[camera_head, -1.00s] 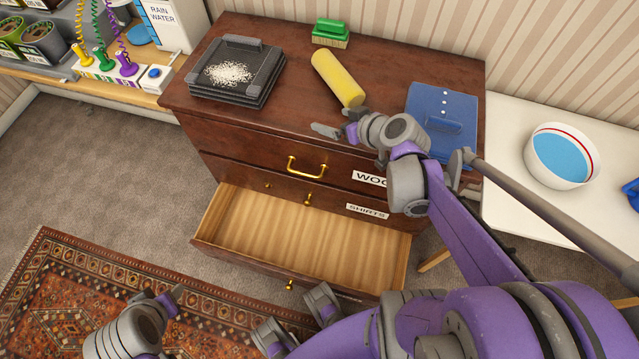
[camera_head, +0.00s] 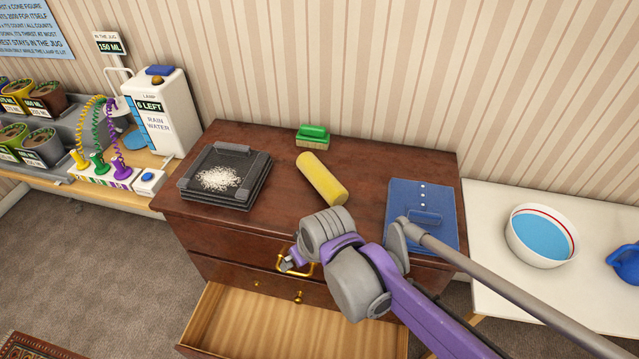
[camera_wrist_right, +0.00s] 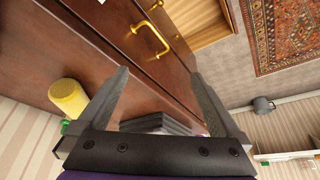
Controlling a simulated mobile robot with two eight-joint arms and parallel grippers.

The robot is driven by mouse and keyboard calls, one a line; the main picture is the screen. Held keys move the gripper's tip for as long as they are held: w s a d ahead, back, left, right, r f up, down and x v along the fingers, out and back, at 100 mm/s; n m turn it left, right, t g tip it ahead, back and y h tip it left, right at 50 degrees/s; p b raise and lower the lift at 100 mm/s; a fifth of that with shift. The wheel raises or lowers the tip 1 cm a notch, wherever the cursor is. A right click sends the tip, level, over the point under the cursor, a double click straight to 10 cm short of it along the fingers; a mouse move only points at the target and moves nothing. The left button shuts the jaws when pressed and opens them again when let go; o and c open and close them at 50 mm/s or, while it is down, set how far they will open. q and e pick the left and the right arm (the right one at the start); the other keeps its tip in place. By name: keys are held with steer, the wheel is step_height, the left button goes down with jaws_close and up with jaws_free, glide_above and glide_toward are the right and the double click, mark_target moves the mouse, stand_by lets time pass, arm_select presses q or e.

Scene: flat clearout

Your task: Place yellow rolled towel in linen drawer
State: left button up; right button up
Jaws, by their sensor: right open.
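The yellow rolled towel (camera_head: 322,179) lies on top of the brown dresser (camera_head: 270,190), and it also shows at the left of the right wrist view (camera_wrist_right: 68,97). My right gripper (camera_head: 290,265) is open and empty, low in front of the dresser's brass handle (camera_head: 308,268). In the right wrist view, its two fingers (camera_wrist_right: 158,76) are spread, with the handle (camera_wrist_right: 150,40) beyond them. The towel is outside the fingers. A lower drawer (camera_head: 250,325) stands open and its visible part is empty. No linen label is visible. My left gripper is not in view.
A white table (camera_head: 490,215) with a bowl (camera_head: 541,236) stands right. A bench with a rain-water jug (camera_head: 160,110) stands left.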

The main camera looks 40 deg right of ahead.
steer(key=w+d+r+p, duration=0.3)
steer(key=w+d+r, duration=0.2)
steer(key=w+d, duration=0.55)
steer(key=p, duration=0.1)
glide_toward(324, 175)
steer(key=shift+w+a+f+m, duration=0.1)
steer(key=shift+f+m, duration=0.1)
steer(key=shift+f, duration=0.25)
steer(key=shift+w+a+f+m, duration=0.1)
steer(key=shift+w+f+m, duration=0.1)
steer(key=shift+f, duration=0.25)
steer(key=shift+w+d+f, duration=0.1)
steer(key=shift+d+f, duration=0.15)
steer(key=shift+f, duration=0.05)
steer(key=x, duration=0.4)
steer(key=shift+f, duration=0.35)
steer(key=x, duration=0.5)
steer(key=shift+w+f, duration=0.15)
steer(key=shift+w, duration=0.25)
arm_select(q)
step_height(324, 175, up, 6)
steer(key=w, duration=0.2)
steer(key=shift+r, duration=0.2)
arm_select(e)
steer(key=shift+s, duration=0.1)
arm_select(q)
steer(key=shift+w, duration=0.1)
arm_select(e)
jaws_close()
